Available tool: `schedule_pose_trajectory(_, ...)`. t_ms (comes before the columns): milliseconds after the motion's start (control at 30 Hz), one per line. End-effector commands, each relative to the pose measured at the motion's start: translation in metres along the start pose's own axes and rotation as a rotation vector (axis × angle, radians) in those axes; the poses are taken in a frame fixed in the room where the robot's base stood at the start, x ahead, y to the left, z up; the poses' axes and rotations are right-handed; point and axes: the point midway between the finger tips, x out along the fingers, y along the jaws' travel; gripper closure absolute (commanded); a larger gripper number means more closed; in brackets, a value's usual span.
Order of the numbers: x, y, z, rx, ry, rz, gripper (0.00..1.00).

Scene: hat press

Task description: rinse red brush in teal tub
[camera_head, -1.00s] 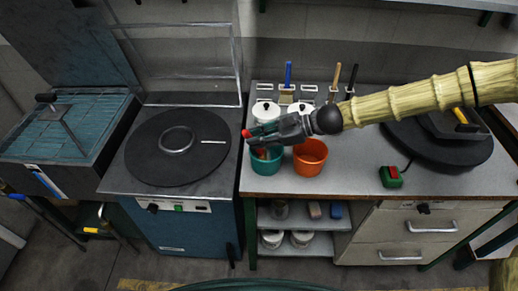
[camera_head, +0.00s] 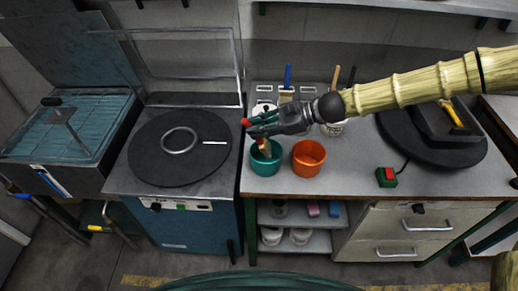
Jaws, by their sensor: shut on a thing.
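My gripper (camera_head: 262,123) is shut on the red brush (camera_head: 244,122), whose red handle end sticks out to the left of the fingers. The brush's pale bristle end (camera_head: 264,147) hangs below the fingers, over or within the mouth of the teal tub (camera_head: 265,173). I cannot tell whether the bristles touch anything inside the tub. The teal tub stands upright near the front left edge of the grey bench. The fingers hide the middle of the brush.
An orange tub (camera_head: 308,158) stands just right of the teal one. Behind are white pots and upright brushes, one with a blue handle (camera_head: 288,77). A red and green switch box (camera_head: 387,177) and a round black plate (camera_head: 420,152) are to the right.

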Motion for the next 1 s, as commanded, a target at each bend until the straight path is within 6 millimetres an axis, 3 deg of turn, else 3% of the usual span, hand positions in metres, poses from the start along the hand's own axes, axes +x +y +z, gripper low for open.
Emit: schedule_pose_trajectory(1000,-0.023,-0.012,0.054,0.001,0.0,0.0,1.0)
